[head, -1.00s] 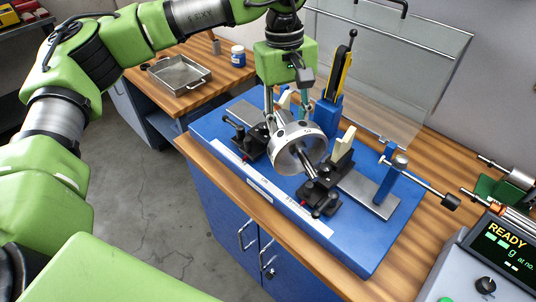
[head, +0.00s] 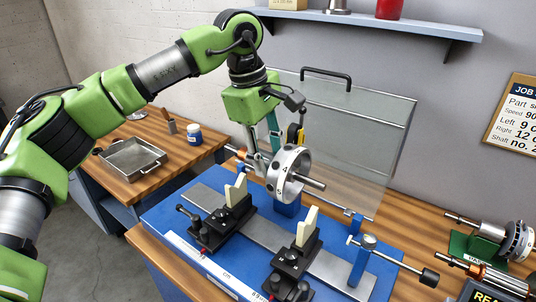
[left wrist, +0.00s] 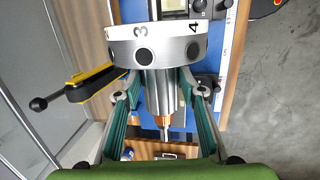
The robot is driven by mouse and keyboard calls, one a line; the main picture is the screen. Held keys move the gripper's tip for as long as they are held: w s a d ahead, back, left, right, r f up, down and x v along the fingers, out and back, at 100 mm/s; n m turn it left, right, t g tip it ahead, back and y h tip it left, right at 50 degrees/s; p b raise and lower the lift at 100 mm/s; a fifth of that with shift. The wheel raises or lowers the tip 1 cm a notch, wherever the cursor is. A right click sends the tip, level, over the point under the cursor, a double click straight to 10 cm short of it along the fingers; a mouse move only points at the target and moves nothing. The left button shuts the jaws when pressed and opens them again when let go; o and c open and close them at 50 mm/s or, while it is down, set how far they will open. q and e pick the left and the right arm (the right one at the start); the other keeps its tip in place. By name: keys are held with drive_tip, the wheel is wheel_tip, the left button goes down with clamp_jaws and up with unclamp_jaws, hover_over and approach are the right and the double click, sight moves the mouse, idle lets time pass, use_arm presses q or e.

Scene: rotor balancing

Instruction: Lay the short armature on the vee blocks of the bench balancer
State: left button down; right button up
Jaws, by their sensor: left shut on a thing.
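My left gripper (head: 268,162) is shut on an armature (head: 288,172) with a silver disc and a protruding shaft. The left wrist view shows the disc's numbered rim (left wrist: 158,50), with dark holes, and the grey body between my fingers (left wrist: 162,92). In the head view the armature is in the air behind the two vee blocks. The left vee block (head: 236,190) and right vee block (head: 307,226) have cream tops on black mounts, and both look empty. They stand on the blue bench balancer (head: 165,216). My right gripper is not in view.
A yellow and black levered part (left wrist: 90,84) is close beside my gripper. A clear guard (head: 350,130) stands behind. Another armature (head: 480,228) rests on a green stand at right, near a coppery one (head: 490,274). A metal tray (head: 132,158) is at left.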

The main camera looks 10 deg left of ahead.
use_arm(q)
drive_tip(key=s+a+b+x, duration=0.1)
drive_tip(key=b+x, duration=0.5)
drive_tip(key=x, duration=0.2)
drive_tip(key=shift+w+a+f, duration=0.2)
drive_tip(key=shift+f, duration=0.35)
drive_tip(key=shift+s, duration=0.1)
idle(0.6)
drive_tip(key=shift+b+x, duration=0.45)
drive_tip(key=shift+x, duration=0.3)
idle(0.4)
drive_tip(key=c, duration=1.3)
unclamp_jaws()
drive_tip(key=shift+s, duration=0.2)
drive_tip(key=shift+a+f, duration=0.1)
drive_tip(key=shift+f, duration=0.15)
